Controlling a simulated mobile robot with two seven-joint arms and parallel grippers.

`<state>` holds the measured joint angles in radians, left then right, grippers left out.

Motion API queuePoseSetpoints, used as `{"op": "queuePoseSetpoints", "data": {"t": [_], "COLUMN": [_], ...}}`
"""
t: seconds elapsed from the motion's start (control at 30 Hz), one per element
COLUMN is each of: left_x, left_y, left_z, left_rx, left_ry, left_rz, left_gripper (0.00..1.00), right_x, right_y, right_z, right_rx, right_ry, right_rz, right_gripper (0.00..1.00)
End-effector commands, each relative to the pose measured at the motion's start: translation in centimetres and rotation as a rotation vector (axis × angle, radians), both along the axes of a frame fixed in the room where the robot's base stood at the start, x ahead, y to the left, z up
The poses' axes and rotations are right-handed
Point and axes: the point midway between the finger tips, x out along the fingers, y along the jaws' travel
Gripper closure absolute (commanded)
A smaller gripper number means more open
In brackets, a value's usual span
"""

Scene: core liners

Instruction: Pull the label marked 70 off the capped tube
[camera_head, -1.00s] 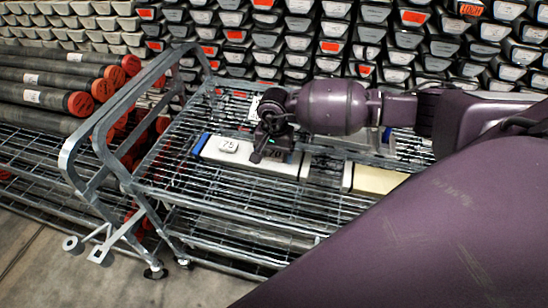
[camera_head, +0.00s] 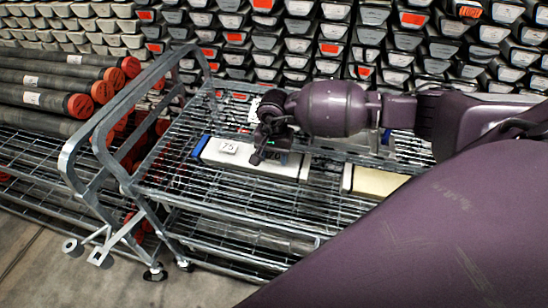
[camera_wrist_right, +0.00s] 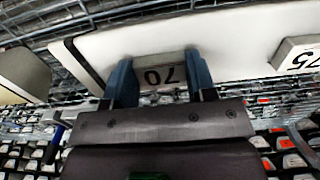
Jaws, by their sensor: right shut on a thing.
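The capped tube (camera_head: 291,168) is a long white piece with a blue cap on its left end, lying on the wire cart. The label marked 70 (camera_wrist_right: 163,75) is a small light block with black digits. In the wrist view it lies against the tube's white face, upside down; I cannot tell whether there is a gap. My right gripper (camera_wrist_right: 159,82) is shut on it, a finger on each side. In the head view the right gripper (camera_head: 269,150) partly hides this label. The label marked 75 (camera_head: 228,147) sits on the tube to the left. My left gripper is not in view.
The wire cart (camera_head: 230,197) has a bent tubular handle (camera_head: 82,150) at its left. A cream piece (camera_head: 376,182) lies right of the tube. Dark tubes with orange ends (camera_head: 60,98) are racked at left. Stacked core liners (camera_head: 330,30) fill the back.

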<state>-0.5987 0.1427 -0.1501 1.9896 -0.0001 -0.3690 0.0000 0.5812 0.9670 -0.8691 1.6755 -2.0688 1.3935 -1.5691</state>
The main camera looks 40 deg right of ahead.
Motion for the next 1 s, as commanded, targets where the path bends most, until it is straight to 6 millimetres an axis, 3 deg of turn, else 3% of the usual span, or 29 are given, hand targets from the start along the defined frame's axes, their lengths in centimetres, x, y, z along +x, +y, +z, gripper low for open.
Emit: {"op": "queuePoseSetpoints", "data": {"t": [1.0], "left_x": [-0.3], "left_y": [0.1], "left_z": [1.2], "left_rx": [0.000], "left_ry": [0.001], "left_rz": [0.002], "left_gripper": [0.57], "right_x": [0.0], "right_y": [0.0], "right_z": [2.4], "right_rx": [0.000], "right_ry": [-0.001], "right_rz": [0.000], "right_gripper": [0.82]}}
